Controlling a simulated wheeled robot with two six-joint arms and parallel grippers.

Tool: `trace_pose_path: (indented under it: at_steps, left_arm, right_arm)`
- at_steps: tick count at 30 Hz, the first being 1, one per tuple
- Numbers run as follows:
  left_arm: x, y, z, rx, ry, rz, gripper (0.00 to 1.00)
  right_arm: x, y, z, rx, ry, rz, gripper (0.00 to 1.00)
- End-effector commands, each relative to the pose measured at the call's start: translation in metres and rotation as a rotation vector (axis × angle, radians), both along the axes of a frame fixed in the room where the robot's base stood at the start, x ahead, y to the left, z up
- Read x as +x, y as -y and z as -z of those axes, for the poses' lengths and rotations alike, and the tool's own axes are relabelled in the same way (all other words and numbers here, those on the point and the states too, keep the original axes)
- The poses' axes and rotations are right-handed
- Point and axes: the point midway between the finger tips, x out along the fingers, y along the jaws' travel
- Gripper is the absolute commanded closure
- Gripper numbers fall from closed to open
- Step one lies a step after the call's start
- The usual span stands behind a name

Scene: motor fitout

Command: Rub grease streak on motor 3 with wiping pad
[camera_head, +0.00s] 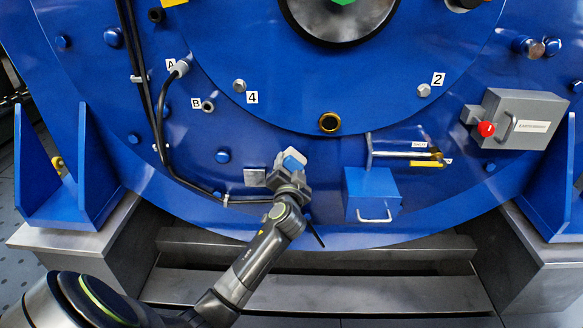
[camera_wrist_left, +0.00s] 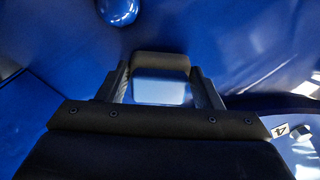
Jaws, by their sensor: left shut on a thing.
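The large blue motor (camera_head: 300,105) fills the head view. My left gripper (camera_head: 288,168) is in front of its lower middle part, shut on the wiping pad (camera_head: 294,160), a small block with a light blue face and a grey part. In the left wrist view the pad (camera_wrist_left: 160,88) sits between the two fingers (camera_wrist_left: 160,92), with blue surface behind it. I cannot tell whether the pad touches the motor. I cannot make out a grease streak in either view. My right gripper is not in view.
A black cable (camera_head: 163,140) runs down left of the gripper from port A. A blue box with a handle (camera_head: 372,193) is to the right. A grey box with a red knob (camera_head: 518,124) is farther right. Metal steps (camera_head: 320,287) lie below.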

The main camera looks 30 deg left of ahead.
Motion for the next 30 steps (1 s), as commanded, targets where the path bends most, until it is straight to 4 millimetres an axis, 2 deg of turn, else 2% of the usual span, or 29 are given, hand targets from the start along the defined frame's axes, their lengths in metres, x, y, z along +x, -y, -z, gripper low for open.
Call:
trace_pose_path:
  at_steps: [12,20,30]
  left_arm:
    - [0.020,0.027,0.001,-0.001,0.002,0.002,0.59]
    - [0.025,0.036,0.001,-0.002,0.003,0.003,0.59]
    - [0.038,0.060,0.001,-0.002,0.002,0.002,0.59]
  right_arm:
    - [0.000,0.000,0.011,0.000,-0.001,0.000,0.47]
    - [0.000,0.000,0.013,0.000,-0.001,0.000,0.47]
    - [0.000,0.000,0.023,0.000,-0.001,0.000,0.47]
